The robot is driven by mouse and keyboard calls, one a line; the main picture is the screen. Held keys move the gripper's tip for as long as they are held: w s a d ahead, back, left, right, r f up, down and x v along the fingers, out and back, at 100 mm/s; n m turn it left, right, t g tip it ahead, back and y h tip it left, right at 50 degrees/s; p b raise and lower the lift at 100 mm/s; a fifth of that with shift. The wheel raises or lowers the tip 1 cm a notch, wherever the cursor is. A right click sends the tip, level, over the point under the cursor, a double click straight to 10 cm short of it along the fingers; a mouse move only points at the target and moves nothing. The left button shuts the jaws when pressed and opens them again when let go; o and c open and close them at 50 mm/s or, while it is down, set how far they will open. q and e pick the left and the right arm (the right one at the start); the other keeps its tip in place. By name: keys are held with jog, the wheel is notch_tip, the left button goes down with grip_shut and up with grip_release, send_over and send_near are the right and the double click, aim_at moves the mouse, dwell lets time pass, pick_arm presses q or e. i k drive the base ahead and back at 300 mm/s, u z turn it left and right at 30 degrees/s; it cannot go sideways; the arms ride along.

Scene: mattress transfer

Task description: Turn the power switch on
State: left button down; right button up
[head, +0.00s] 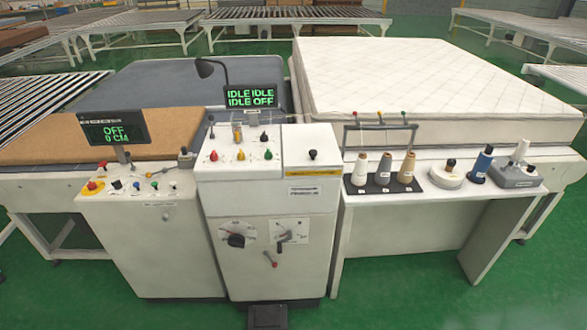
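Several controls show, and I cannot tell which one is the power switch. A black rotary knob (236,240) on a round dial is on the front of the white central cabinet (255,275). To its right is a lever switch (283,238) on a white plate. The central display (250,95) reads "IDLE IDLE" and "IDLE OFF" in green. The left display (113,129) reads "OFF" and "0 CM". Neither of my grippers is in view.
A lower control box (145,240) with coloured buttons stands left. At right, a white table (430,185) carries thread cones (385,168) and small devices. A white mattress (430,75) lies behind it. A black pedal (268,317) is on the green floor in front of the cabinet.

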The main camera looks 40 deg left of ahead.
aim_at(92, 186)
jog(key=u, duration=3.65)
jog(key=i, duration=3.5)
jog(key=z, duration=1.15)
